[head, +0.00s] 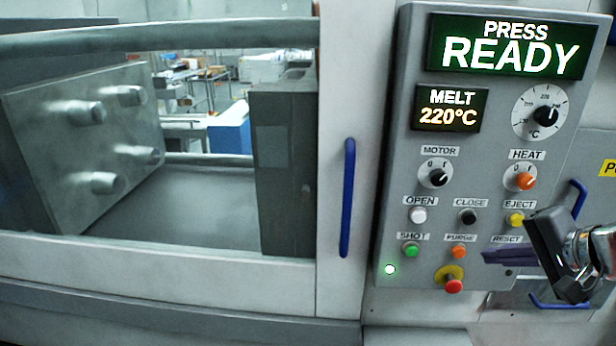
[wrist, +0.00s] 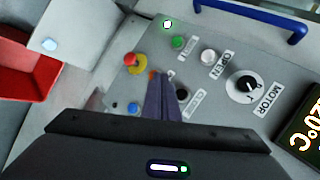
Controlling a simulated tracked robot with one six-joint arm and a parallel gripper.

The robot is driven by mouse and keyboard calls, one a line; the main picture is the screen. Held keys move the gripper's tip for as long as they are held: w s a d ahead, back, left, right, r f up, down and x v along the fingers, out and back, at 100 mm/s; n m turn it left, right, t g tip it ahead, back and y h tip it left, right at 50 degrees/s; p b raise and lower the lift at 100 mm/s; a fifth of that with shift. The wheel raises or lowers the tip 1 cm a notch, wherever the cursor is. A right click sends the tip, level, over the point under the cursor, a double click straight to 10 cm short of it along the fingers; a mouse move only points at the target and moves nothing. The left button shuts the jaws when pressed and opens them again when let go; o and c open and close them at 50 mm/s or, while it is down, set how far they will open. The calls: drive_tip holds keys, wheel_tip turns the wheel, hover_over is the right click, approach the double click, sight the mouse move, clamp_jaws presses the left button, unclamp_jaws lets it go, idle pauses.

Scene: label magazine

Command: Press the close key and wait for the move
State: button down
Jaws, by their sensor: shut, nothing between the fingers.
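The close key (head: 467,216) is a black round button under its CLOSE label on the grey control panel (head: 395,130). In the wrist view my gripper (wrist: 160,76) points at the panel close to the orange purge button (wrist: 152,75); contact cannot be told. The display (head: 510,45) reads PRESS READY. The mould halves, left (head: 85,140) and right (head: 285,185), stand apart.
Around the close key are the white open button (head: 417,215), yellow eject button (head: 514,220), green shot button (head: 411,250) and red stop button (head: 453,286). The motor knob (head: 438,178) is above. A blue handle (head: 347,198) stands left of the panel.

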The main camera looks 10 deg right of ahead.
sight(469, 219)
drive_tip(key=w+d, duration=0.2)
drive_tip(key=w, duration=0.5)
drive_tip(key=shift+w, duration=0.3)
drive_tip(key=shift+d, duration=0.1)
idle(1.8)
drive_tip(key=shift+w+d, duration=0.1)
drive_tip(key=shift+w, duration=0.25)
